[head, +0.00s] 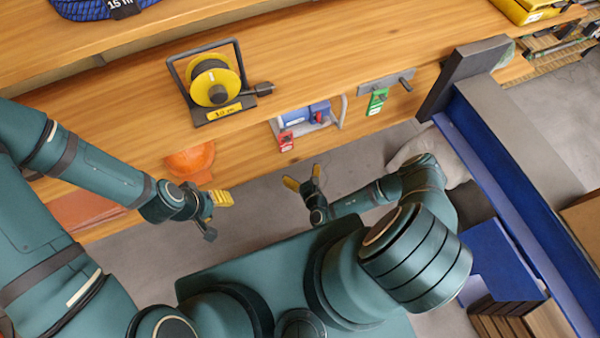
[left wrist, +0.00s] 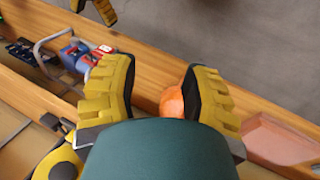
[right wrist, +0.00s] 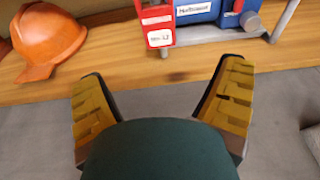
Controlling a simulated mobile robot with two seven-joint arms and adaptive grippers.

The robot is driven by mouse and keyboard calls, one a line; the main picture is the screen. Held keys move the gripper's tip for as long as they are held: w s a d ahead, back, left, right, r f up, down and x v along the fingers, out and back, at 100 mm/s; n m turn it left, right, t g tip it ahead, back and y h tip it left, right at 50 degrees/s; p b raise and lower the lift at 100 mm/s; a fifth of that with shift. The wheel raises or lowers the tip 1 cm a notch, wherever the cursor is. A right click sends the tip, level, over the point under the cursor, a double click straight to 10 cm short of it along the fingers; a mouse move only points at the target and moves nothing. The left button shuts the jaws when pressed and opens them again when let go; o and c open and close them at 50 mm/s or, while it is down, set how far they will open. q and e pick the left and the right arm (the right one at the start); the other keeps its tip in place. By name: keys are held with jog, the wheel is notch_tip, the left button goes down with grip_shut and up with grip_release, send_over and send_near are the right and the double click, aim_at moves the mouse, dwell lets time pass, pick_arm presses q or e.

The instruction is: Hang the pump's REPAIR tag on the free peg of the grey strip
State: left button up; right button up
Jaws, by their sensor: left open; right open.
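The blue pump (head: 318,112) sits in a grey frame on the wooden shelf's front. A red tag (head: 286,141) hangs at its left; it also shows in the right wrist view (right wrist: 157,26) and in the left wrist view (left wrist: 104,49). The grey strip (head: 372,86) is right of the pump; a green tag (head: 377,101) hangs on its left part, and a bare peg (head: 405,85) sticks out at its right. My right gripper (head: 304,178) is open and empty, below the red tag and apart from it. My left gripper (head: 215,215) is open and empty, further left.
A yellow cable reel (head: 212,83) stands on the shelf, left of the pump. A dark upright end piece (head: 463,72) bounds the shelf at right. Bare floor lies between my grippers.

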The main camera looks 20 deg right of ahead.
aim_at(287, 146)
jog(key=w+b, duration=0.1)
jog(key=w, duration=0.2)
jog(key=w+f+b, duration=0.1)
jog(key=w+b, duration=0.1)
jog(key=w, duration=0.2)
jog(key=w+f+b, duration=0.1)
jog(key=w+b, duration=0.1)
jog(key=w, duration=0.1)
jog(key=shift+w+a, duration=0.15)
jog(key=shift+a, duration=0.05)
jog(key=shift+w+f+b, duration=0.2)
jog(key=shift+w+b, duration=0.25)
jog(key=shift+w, duration=0.7)
jog(key=c, duration=1.1)
jog(key=shift+r, duration=0.1)
jog(key=shift+r+p, duration=0.7)
jog(key=shift+p, duration=0.25)
